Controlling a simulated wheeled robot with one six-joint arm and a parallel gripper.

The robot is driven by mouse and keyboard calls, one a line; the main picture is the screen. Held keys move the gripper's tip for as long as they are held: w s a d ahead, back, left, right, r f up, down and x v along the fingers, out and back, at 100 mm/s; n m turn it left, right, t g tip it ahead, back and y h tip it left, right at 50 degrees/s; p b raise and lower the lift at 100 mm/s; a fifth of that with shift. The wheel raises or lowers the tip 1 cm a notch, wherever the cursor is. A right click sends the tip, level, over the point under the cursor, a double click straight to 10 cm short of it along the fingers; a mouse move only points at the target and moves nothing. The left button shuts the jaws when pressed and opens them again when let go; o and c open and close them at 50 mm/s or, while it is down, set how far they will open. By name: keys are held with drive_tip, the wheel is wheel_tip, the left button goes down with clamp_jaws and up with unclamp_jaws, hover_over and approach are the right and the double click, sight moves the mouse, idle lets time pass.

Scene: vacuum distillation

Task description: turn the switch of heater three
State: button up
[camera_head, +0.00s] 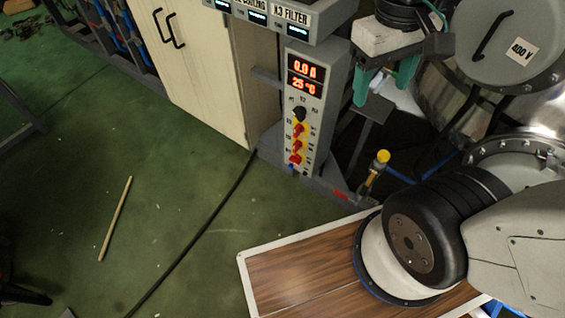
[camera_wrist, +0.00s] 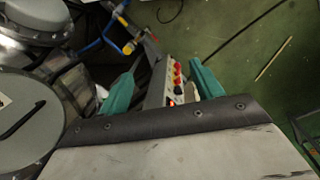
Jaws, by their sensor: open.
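The grey control panel (camera_head: 312,92) stands upright left of my gripper in the head view, with red readouts near its top. Below them are a black knob (camera_head: 299,114) and a column of three red switches on yellow plates: upper (camera_head: 298,130), middle (camera_head: 297,146) and lower (camera_head: 295,160). Their small labels are too blurred to tell which is heater three. My gripper (camera_head: 384,82) is open, its teal fingers apart and pointing down, right of the panel. In the wrist view, the panel's red switches (camera_wrist: 177,72) and black knob (camera_wrist: 178,91) show between the open fingers of my gripper (camera_wrist: 162,72). No contact shows.
A wide box with displays (camera_head: 275,14) overhangs the panel's top. A yellow-topped valve (camera_head: 381,157) stands low at the right. A large metal vessel (camera_head: 505,45) is right of my gripper. A beige cabinet (camera_head: 190,60) stands left. Green floor with a black cable is open in front.

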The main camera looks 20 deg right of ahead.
drive_tip(key=w+a+f+n+h, duration=0.2)
drive_tip(key=w+f+n+h, duration=0.3)
drive_tip(key=f, duration=0.6)
drive_tip(key=w+a+f+n+h, duration=0.1)
drive_tip(key=w+f+n+h, duration=0.25)
drive_tip(key=w+f, duration=0.55)
drive_tip(key=w+a+f+n+h, duration=0.25)
drive_tip(key=w+f+n, duration=0.2)
drive_tip(key=f, duration=0.85)
drive_tip(key=n+t+y, duration=0.1)
drive_tip(key=n+t, duration=0.7)
drive_tip(key=n, duration=0.3)
approach(294, 161)
drive_tip(key=x, duration=0.7)
drive_tip(key=shift+w+d+f, duration=0.15)
drive_tip(key=shift+w+d, duration=0.05)
drive_tip(key=shift+w+d+f, duration=0.1)
drive_tip(key=shift+w+d, duration=0.05)
drive_tip(key=shift+d, duration=0.1)
drive_tip(key=c, duration=1)
